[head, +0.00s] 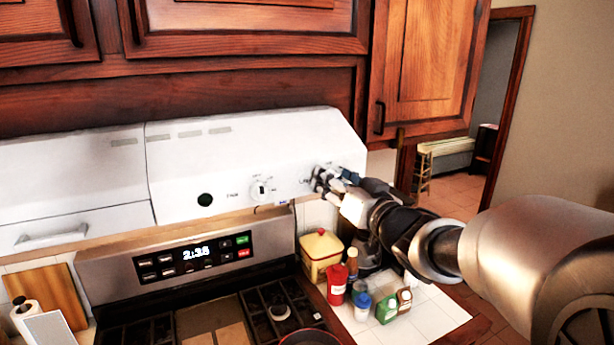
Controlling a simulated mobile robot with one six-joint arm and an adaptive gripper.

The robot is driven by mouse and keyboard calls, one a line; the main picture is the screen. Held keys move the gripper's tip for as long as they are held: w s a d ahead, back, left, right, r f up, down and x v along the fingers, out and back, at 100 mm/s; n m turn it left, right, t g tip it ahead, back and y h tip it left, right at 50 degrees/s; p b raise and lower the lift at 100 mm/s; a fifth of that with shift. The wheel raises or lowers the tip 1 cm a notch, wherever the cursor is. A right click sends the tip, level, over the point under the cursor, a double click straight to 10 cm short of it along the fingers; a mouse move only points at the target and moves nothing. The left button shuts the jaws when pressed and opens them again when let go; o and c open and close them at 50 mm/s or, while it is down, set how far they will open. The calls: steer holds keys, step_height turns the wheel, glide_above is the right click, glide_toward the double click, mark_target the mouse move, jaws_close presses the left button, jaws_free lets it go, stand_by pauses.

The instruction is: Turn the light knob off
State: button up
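A white range hood (250,150) hangs under the dark wood cabinets. On its front face are a round white knob (261,189) near the middle and a dark round spot (205,200) to its left. My gripper (318,181) is at the right part of the hood's front, to the right of the visible knob. Its fingers are against or very close to the face and cover whatever is there. A second knob, if any, is hidden behind them. I cannot tell whether the fingers touch the hood or hold something.
Below the hood stands a stove with a lit clock panel (195,254). Several bottles, among them a red one (337,284), and a yellow canister (321,256) stand on the counter under my arm. A wooden cabinet door (428,65) is at the upper right, above my arm.

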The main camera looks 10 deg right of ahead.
steer(key=shift+s+d, duration=0.1)
steer(key=shift+s, duration=0.05)
steer(key=shift+c, duration=0.3)
steer(key=c, duration=1)
steer(key=shift+n+b, duration=0.35)
steer(key=shift+n, duration=0.05)
steer(key=n+b, duration=0.6)
steer(key=n, duration=0.5)
steer(key=shift+a+b, duration=0.2)
steer(key=shift+b, duration=0.2)
steer(key=o, duration=1.1)
steer(key=shift+c, duration=0.2)
